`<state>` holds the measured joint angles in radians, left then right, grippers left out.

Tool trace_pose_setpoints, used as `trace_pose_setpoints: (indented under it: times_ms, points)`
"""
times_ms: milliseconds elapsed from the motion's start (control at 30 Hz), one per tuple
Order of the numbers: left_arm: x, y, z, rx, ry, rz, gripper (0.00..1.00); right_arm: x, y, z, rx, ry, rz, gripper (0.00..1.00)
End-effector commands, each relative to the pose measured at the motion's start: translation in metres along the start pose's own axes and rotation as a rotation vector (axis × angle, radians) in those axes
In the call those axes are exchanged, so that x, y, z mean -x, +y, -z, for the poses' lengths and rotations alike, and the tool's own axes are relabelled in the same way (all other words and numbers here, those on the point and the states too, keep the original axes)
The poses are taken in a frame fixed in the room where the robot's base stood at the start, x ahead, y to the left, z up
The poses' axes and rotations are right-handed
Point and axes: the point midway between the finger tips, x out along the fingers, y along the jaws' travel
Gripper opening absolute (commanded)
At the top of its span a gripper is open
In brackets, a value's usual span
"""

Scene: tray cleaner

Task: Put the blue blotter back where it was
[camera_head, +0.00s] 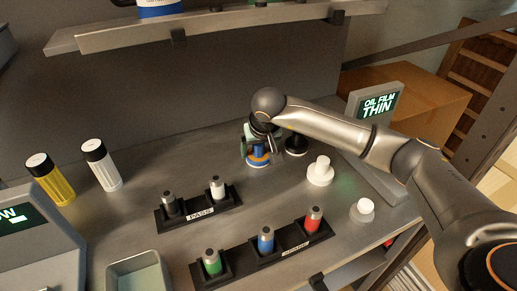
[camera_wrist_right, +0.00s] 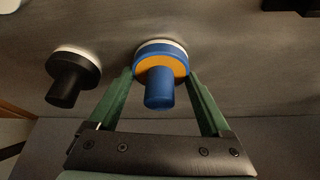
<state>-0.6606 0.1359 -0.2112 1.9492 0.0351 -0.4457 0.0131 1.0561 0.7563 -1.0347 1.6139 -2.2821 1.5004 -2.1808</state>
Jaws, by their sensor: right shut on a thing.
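The blue blotter (camera_head: 258,160) stands at the back of the grey bench, upright as far as I can tell. In the right wrist view it is a blue knob on a wide blue disc (camera_wrist_right: 160,97) with an orange face and a white pad. My right gripper (camera_head: 257,152) is shut on it, its green fingers on either side of the disc. Whether the pad touches the bench is hard to tell. My left gripper is not in view.
A black blotter (camera_head: 296,145) stands close to the right. Two white knobbed pieces (camera_head: 320,171) (camera_head: 362,211) stand nearer the front right. The PASS rack (camera_head: 200,213) and a rack of coloured cylinders (camera_head: 288,252) lie in front. A lit display (camera_head: 376,103) stands at right.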

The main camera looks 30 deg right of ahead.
Motion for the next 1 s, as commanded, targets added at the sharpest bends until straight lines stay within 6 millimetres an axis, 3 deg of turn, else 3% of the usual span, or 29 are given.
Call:
trace_pose_setpoints:
  times_ms: [133,167,300,667,1000]
  points:
    - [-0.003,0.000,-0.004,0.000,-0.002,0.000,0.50,-0.004,0.000,-0.002,0.000,0.001,0.000,0.17]
    - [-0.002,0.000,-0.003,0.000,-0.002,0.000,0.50,-0.003,0.000,-0.001,0.000,0.000,0.000,0.86]
    - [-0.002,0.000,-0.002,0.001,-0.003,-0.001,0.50,-0.002,0.000,-0.001,0.000,0.000,0.000,1.00]
    - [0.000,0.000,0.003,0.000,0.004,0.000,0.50,0.007,0.000,0.001,0.000,0.002,0.001,1.00]
    - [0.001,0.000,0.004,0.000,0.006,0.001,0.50,0.077,0.000,0.002,0.000,0.006,0.002,1.00]
